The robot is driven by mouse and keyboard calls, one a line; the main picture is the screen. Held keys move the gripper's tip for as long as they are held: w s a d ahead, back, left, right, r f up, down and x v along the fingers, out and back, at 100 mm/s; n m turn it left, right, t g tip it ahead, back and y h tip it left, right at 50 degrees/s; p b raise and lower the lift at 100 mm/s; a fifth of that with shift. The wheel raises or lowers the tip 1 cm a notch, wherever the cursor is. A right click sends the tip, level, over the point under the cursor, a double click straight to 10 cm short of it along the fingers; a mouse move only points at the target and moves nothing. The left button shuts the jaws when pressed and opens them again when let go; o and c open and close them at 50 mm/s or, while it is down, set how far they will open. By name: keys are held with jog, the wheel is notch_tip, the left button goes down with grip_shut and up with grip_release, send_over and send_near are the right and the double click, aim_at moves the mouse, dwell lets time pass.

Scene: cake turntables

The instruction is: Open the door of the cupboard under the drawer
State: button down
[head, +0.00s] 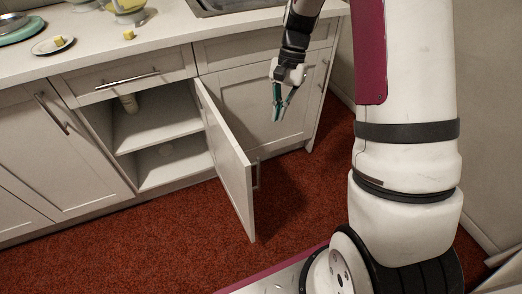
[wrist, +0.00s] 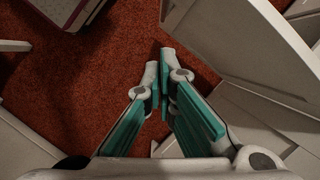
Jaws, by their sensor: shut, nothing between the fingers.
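The cupboard door (head: 228,155) under the drawer (head: 125,77) stands wide open, swung out from its right side. Its bar handle (head: 257,173) is on the outer face, near the free edge. The cupboard's inside shows a shelf (head: 155,128) and a pipe at the upper left. My gripper (head: 277,116) is to the right of the open door, in front of the neighbouring closed door (head: 270,90). Its teal fingers are shut and empty, apart from the handle. In the wrist view the fingertips (wrist: 165,55) point towards the floor, and a white panel, apparently the open door (wrist: 245,45), is at upper right.
The countertop (head: 170,38) holds a plate (head: 53,45), a yellow cube (head: 129,35), a bowl and a sink (head: 235,5). A closed cupboard door (head: 50,150) is at left. The red carpet (head: 130,250) in front is clear.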

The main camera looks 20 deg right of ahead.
jog(key=a+b+x, duration=0.1)
jog(key=b+x, duration=0.2)
jog(key=x, duration=1.1)
jog(key=shift+s+a+m+b, duration=0.25)
jog(key=shift+s+m+b, duration=0.05)
jog(key=shift+s, duration=0.1)
jog(key=shift+r, duration=0.2)
